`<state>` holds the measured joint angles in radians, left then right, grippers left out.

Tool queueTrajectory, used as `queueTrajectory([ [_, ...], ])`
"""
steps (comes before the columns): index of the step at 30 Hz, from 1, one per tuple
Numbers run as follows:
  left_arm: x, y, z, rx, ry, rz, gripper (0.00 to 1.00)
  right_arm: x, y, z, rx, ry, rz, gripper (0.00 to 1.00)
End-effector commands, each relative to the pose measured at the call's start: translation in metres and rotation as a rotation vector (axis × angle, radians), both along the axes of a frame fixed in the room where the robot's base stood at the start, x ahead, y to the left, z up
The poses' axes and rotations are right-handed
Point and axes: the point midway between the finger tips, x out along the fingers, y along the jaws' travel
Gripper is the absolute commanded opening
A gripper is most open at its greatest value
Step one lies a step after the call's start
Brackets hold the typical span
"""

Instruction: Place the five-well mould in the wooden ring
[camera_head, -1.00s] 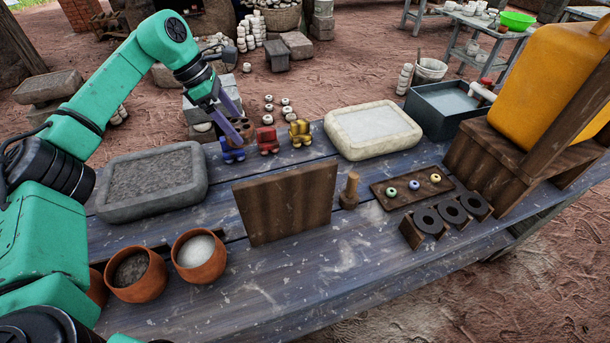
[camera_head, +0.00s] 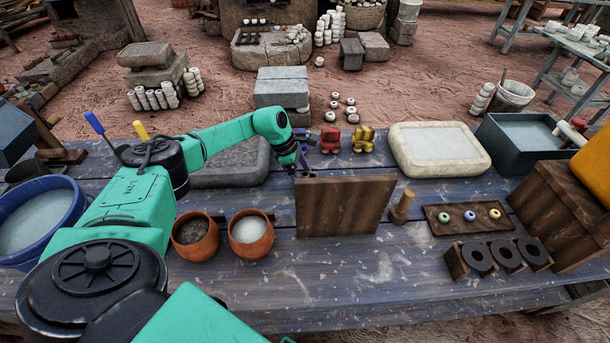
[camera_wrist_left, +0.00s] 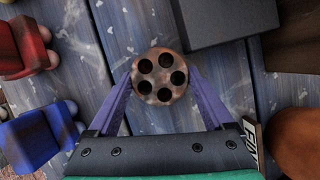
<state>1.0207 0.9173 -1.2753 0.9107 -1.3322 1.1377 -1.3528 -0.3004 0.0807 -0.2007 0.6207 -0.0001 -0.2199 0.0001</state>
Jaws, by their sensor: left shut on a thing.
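The five-well mould is a round, mottled brown piece with several dark holes (camera_wrist_left: 160,77), seen in the left wrist view. My left gripper (camera_wrist_left: 160,85) has its purple fingers on both sides of it and is shut on it. In the head view my left gripper (camera_head: 303,163) is just behind the upright wooden board (camera_head: 343,206), near its left end; the mould is hard to make out there. Three dark rings (camera_head: 478,257) sit in wooden holders at the right front of the table; I cannot tell whether one is the wooden ring. My right gripper is not in view.
Toy-like blue, red (camera_head: 330,139) and yellow (camera_head: 363,139) pieces stand behind the board. A wooden peg (camera_head: 402,206) and a plank with coloured rings (camera_head: 466,217) are right of it. Two clay pots (camera_head: 250,240) are left. The front table is clear.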

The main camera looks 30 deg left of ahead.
Motion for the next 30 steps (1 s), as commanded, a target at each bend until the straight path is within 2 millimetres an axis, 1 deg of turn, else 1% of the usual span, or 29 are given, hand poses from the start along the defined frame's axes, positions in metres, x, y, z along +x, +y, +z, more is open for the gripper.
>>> queueTrajectory([
  [5,0.001,0.0,0.001,-0.001,-0.003,0.0,0.14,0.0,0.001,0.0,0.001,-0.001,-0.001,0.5],
  [8,0.001,0.0,-0.003,-0.001,-0.002,0.001,0.14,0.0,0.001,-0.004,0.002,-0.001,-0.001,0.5],
  [9,0.001,0.0,-0.002,-0.001,-0.001,0.0,0.93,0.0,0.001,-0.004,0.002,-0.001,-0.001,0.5],
  [10,0.001,0.0,-0.002,-0.001,-0.001,0.0,1.0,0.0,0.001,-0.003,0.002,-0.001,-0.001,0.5],
  [16,0.001,0.0,-0.001,-0.001,-0.001,0.0,1.0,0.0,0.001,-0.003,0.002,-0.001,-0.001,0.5],
  [18,0.001,0.0,0.003,-0.001,-0.001,0.0,1.0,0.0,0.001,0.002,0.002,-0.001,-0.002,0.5],
  [20,0.0,0.003,0.006,-0.001,-0.003,0.001,1.0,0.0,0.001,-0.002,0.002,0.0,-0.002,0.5],
  [23,-0.002,0.011,0.024,0.001,-0.007,0.001,1.0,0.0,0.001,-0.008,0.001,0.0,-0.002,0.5],
  [30,-0.012,0.034,0.084,0.0,-0.007,0.001,1.0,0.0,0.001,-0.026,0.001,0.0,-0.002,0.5],
])
